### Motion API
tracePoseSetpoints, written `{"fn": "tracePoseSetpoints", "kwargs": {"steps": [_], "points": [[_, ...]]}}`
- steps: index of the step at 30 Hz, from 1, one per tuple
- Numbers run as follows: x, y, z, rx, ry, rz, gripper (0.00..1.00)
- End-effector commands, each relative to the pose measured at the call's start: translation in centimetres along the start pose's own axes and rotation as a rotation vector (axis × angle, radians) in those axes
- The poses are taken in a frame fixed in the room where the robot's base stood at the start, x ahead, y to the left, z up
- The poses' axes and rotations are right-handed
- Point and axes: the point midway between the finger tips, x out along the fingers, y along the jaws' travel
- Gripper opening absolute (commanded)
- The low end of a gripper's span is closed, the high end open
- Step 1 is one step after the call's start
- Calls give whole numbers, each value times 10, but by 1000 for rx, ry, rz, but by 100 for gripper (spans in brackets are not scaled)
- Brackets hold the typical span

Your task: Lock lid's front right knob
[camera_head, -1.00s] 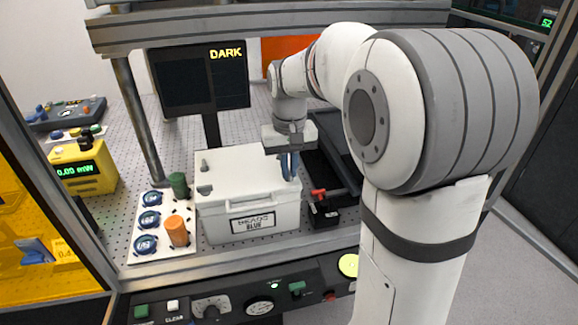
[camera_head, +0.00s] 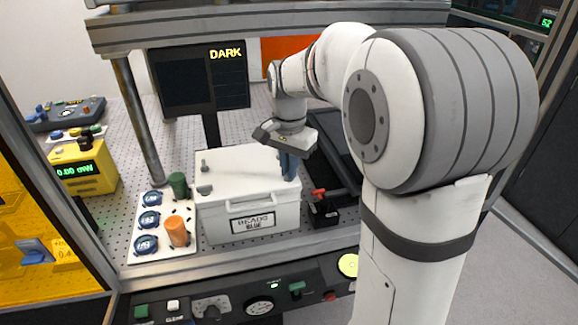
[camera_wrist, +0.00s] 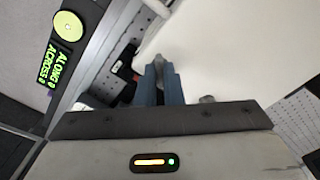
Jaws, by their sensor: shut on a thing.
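A white box (camera_head: 222,226) with a white lid (camera_head: 238,170) stands on the perforated bench. My gripper (camera_head: 289,165) points down at the lid's front right corner. In the wrist view its blue fingers (camera_wrist: 160,86) are shut around a grey knob (camera_wrist: 158,63), whose tip shows between them. The head view hides this knob behind the fingers. Two other grey knobs show on the lid's left side, one at the back (camera_head: 204,167) and one at the front (camera_head: 204,190). Another grey knob (camera_wrist: 207,99) shows in the wrist view.
A white plate (camera_head: 143,213) with blue-rimmed discs and green and orange cylinders stands left of the box. A red-handled black fixture (camera_head: 320,205) is close on the right. A monitor (camera_head: 200,80) reading DARK stands behind. A control panel (camera_head: 230,304) runs along the front.

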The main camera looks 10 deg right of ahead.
Motion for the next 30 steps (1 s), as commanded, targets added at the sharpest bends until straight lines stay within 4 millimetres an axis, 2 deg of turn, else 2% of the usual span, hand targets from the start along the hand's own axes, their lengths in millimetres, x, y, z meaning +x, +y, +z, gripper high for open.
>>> {"fn": "tracePoseSetpoints", "kwargs": {"steps": [18, 30], "points": [[0, 0, 0, 544, 1, -2, 0], [-1, 0, 0, 720, 1, -2, 0]]}}
